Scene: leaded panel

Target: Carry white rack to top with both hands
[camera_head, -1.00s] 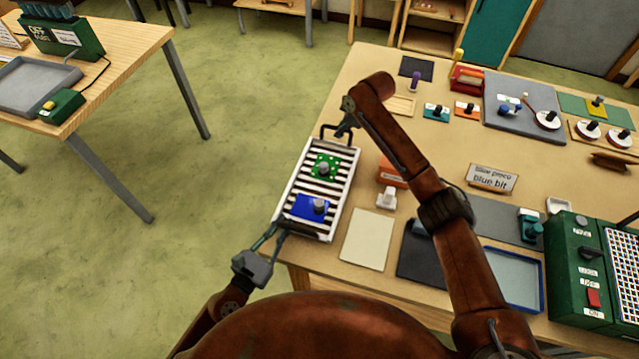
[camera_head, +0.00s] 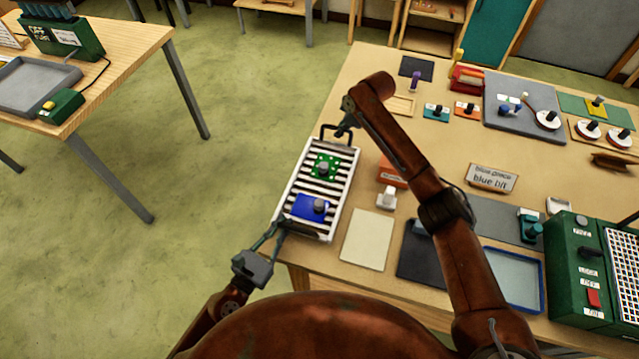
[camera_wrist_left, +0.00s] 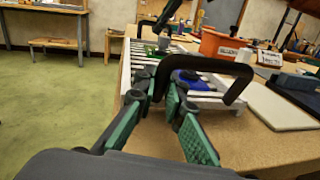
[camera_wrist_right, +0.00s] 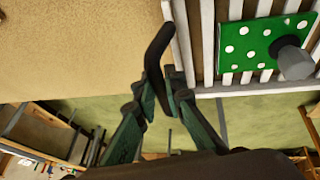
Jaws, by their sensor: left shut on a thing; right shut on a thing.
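The white slatted rack (camera_head: 287,205) lies along the left edge of the wooden table, part of it seeming to overhang. My left gripper (camera_head: 273,236) is shut on the black handle at the near end; that handle also shows in the left wrist view (camera_wrist_left: 240,83). My right gripper (camera_head: 343,128) is shut on the far-end handle, seen in the right wrist view (camera_wrist_right: 157,50). I cannot tell whether the rack touches the table.
An orange bin (camera_head: 390,172), a cream sheet (camera_head: 366,239) and a dark mat (camera_head: 420,258) lie right of the rack. A green machine (camera_head: 575,285) stands at the near right. Open floor (camera_head: 200,200) lies to the left. Bare tabletop extends beyond the far handle.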

